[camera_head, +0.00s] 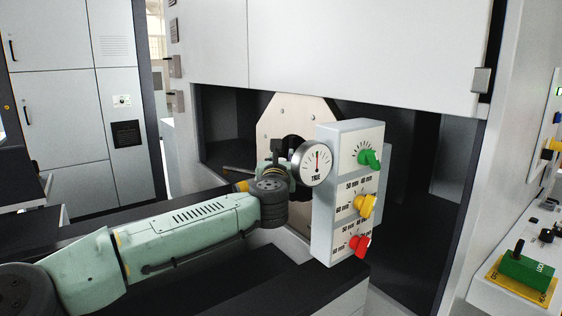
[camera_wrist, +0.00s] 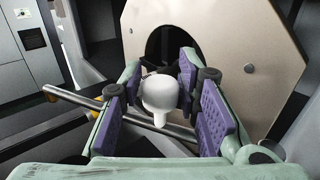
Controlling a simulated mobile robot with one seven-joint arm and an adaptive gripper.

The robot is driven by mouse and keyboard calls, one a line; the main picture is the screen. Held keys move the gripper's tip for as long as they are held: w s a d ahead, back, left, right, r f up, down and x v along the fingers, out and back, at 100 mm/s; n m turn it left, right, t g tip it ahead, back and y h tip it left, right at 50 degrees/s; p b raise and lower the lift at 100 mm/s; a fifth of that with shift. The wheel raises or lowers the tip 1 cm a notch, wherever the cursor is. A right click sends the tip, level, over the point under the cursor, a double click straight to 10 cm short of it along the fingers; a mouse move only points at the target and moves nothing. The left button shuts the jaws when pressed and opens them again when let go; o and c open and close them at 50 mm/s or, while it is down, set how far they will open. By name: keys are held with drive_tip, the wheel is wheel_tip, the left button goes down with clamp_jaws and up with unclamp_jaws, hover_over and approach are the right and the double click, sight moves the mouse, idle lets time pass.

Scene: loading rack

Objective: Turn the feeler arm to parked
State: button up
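A metal rod (camera_wrist: 140,117) with an orange collar at its left end crosses the wrist view below a pale round knob (camera_wrist: 160,92); this looks like the feeler arm. In the head view a short length of rod (camera_head: 238,169) shows left of my gripper (camera_head: 277,155). In the wrist view my gripper (camera_wrist: 161,75) has its purple-padded fingers on both sides of the knob, with narrow gaps visible, so it looks open around it. The dial gauge (camera_head: 315,163) marked TRUE is just right of my gripper. The rod's pivot is hidden.
A grey control box (camera_head: 323,225) with green, yellow and red knobs stands close right of my gripper. A cream plate (camera_head: 291,108) with a dark central hole is behind. Dark rails lie below my arm.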

drive_tip(key=shift+o, duration=1.4)
wheel_tip(320, 180, up, 10)
drive_tip(key=shift+c, duration=0.5)
